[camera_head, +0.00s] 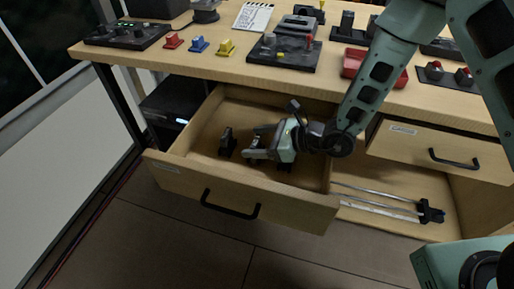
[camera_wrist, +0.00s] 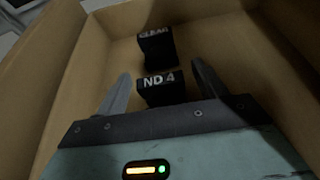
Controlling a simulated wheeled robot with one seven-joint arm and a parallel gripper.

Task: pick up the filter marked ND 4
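The filter marked ND 4 (camera_wrist: 161,90) is a small black block with white lettering, standing in the open drawer (camera_head: 170,166). My gripper (camera_wrist: 161,72) is open, with one finger on each side of this filter. Gaps show between the filter and both fingers, and its lower part is hidden by my gripper body. A second black filter, marked CLEAR (camera_wrist: 155,47), stands just beyond the fingertips. In the head view my gripper (camera_head: 251,142) reaches down into the drawer, and a dark filter (camera_head: 227,143) stands just left of its fingers.
Drawer walls surround my gripper closely. A dark piece (camera_head: 284,164) shows partly beneath it. The tabletop above holds a black panel (camera_head: 285,52), a red tray (camera_head: 362,66) and coloured blocks (camera_head: 198,44).

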